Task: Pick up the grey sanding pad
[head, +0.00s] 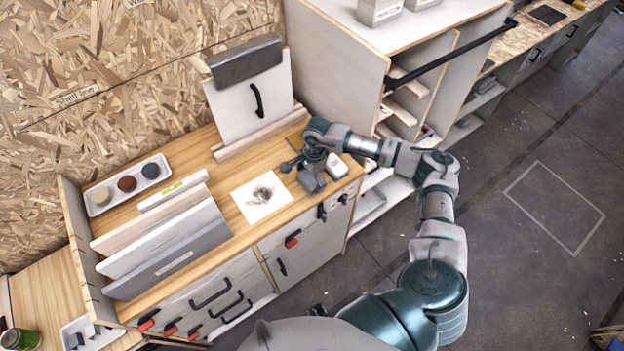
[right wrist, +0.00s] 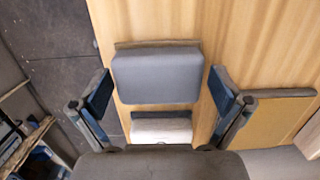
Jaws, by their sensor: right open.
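The grey sanding pad (head: 312,183) lies on the wooden bench top near its right front part, just below my right gripper in the head view. In the right wrist view the pad (right wrist: 155,76) is a grey rounded block on a thin brownish base, lying between the lines of the two fingers. My right gripper (right wrist: 161,92) is open, with a blue-padded finger on either side and nothing held. In the head view the right gripper (head: 308,164) partly covers the area around the pad. I cannot tell its exact height above the pad. My left gripper is out of view.
A white-topped block (head: 337,166) sits close beside the pad. A white sheet with a dark smudge (head: 262,196) lies to the left. A tray of round pots (head: 128,184), upright panels (head: 165,250) and a leaning board (head: 250,100) stand farther left and back.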

